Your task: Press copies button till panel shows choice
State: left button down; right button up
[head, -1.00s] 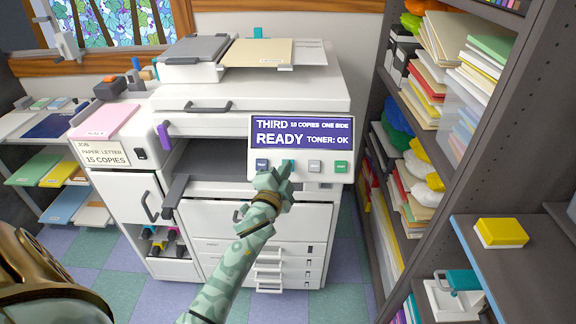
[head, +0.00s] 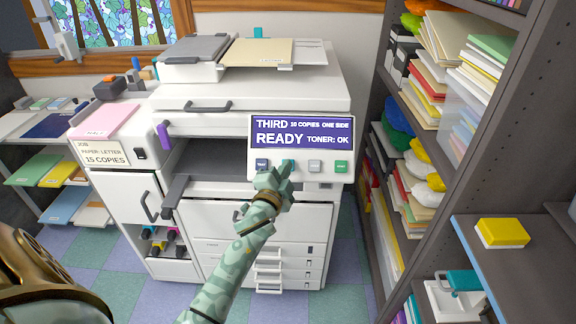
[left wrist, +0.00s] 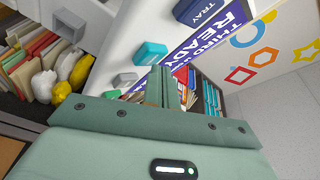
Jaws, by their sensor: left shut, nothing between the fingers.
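The copier's control panel (head: 301,146) reads THIRD, ONE SIDE, READY and TONER: OK. Its copies figure is small and looks like 10. Below the text sit a blue tray button (head: 262,165), a teal button (head: 288,165), a grey button (head: 314,166) and a green button (head: 341,167). A card (head: 103,153) on the copier's left reads PAPER: LETTER, 15 COPIES. My left gripper (head: 281,176) is shut and empty, its fingertips just below the teal button. The left wrist view shows the teal button (left wrist: 150,53) close to the fingertips; contact is unclear. My right gripper is out of view.
Shelves (head: 480,190) with papers and folders stand close on the right, with a yellow block (head: 501,233) on a lower board. A side table (head: 30,125) with paper stacks is at the left. Tiled floor shows between the copier and the shelves.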

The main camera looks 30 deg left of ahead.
pick_arm(q)
jog(key=shift+w+a+f, duration=0.15)
jog(key=shift+w+f, duration=0.15)
dwell(0.5)
jog(key=shift+r, duration=0.1)
jog(key=shift+s+d+r+p, duration=0.35)
jog(key=shift+s+r+p, duration=0.1)
jog(key=shift+s, duration=0.1)
jog(key=s+d+r+p, duration=0.2)
jog(key=s+r+p, duration=0.1)
jog(key=shift+s+r+p, duration=0.1)
jog(key=shift+s+p, duration=0.05)
jog(key=shift+p, duration=0.15)
dwell(0.4)
dwell(0.8)
